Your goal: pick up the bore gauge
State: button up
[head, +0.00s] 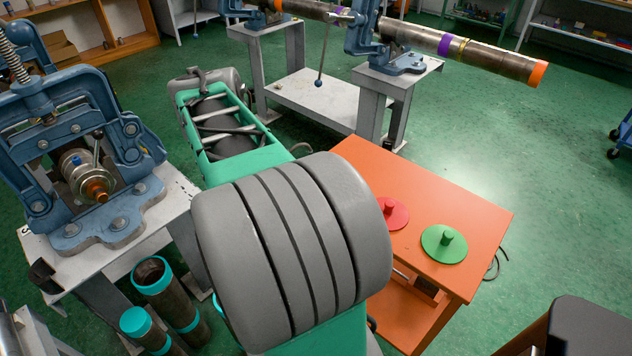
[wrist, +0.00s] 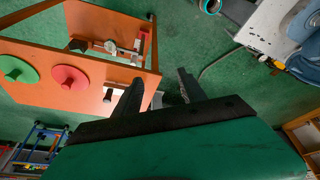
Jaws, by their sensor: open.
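My gripper (wrist: 159,80) shows in the wrist view with its two dark fingers apart and nothing between them. Its left finger overlaps the edge of the orange cart (wrist: 30,52); its right finger is over the green floor. I cannot surely pick out the bore gauge. A small pale and dark piece (wrist: 108,95) lies on the cart top just left of the left finger. A slim metal tool with a red part (wrist: 141,42) shows beyond the cart's edge, near a grey knob-like piece (wrist: 110,47). In the head view, my arm hides my gripper and part of the cart top.
A red disc (head: 393,213) and a green disc (head: 444,243), each with a knob, lie on the orange cart. A blue vise (head: 75,150) stands on a bench at left, with pipes (head: 153,275) below. A long pipe (head: 480,58) lies in vises behind.

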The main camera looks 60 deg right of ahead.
jog(key=s+d+f+m+g+b, duration=0.25)
jog(key=s+d+m, duration=0.25)
jog(key=d, duration=0.4)
jog(key=s+d+f+m+g+b, duration=0.1)
jog(key=s+d+f+m, duration=0.25)
jog(key=s+d, duration=0.35)
jog(key=shift+m+t, duration=0.25)
jog(key=shift+m, duration=0.2)
jog(key=d+f, duration=0.1)
jog(key=f, duration=0.1)
jog(key=d+f, duration=0.1)
jog(key=d, duration=0.1)
jog(key=d+f, duration=0.1)
jog(key=f, duration=0.1)
jog(key=shift+s+d+f+b, duration=0.25)
jog(key=shift+s+f+b, duration=0.05)
jog(key=shift+s, duration=0.05)
grip_shut()
jog(key=shift+r, duration=0.1)
